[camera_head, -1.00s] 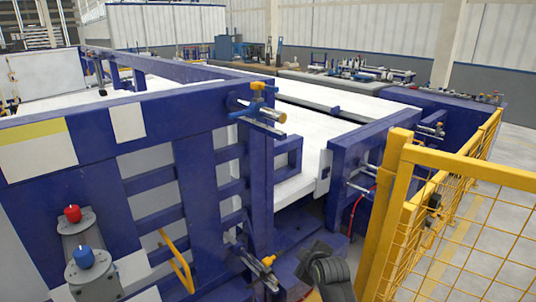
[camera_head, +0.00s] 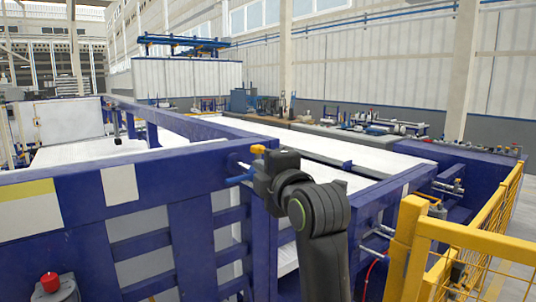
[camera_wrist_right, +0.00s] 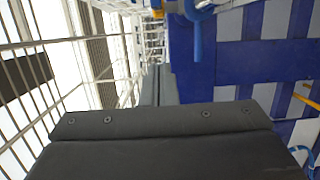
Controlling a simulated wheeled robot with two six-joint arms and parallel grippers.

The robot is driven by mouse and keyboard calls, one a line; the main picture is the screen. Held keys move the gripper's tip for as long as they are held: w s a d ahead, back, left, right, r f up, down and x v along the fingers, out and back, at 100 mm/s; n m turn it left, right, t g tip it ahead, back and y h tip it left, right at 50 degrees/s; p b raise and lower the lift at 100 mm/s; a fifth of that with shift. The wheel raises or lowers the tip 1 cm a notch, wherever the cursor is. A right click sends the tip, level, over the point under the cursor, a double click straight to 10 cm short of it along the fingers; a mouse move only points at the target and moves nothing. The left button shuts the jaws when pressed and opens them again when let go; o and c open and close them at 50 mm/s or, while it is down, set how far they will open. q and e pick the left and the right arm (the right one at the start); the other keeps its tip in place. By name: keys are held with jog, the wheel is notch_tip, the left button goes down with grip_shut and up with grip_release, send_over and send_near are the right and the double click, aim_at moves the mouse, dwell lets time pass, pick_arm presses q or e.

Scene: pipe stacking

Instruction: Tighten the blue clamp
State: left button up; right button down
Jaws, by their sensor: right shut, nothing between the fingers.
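The blue clamp's handle (camera_head: 240,178) sticks out to the left from the top corner of the blue frame in the head view, with a yellow-orange part (camera_head: 258,150) just above it. In the wrist view a blue bar (camera_wrist_right: 195,40) hangs at the top, beyond my gripper body. My right gripper (camera_head: 268,174) is shut and empty, raised at the clamp and covering most of its body. I cannot tell whether it touches the clamp. My left gripper is not in view.
The blue frame (camera_head: 130,193) fills the left and middle. A yellow mesh fence (camera_head: 480,245) stands at the right. A red-topped fitting (camera_head: 50,283) is at the lower left. White panels (camera_head: 350,185) lie behind the clamp.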

jog(key=w+d+p, duration=0.1)
jog(key=w+p, duration=0.3)
jog(key=w, duration=0.4)
jog(key=shift+d, duration=0.25)
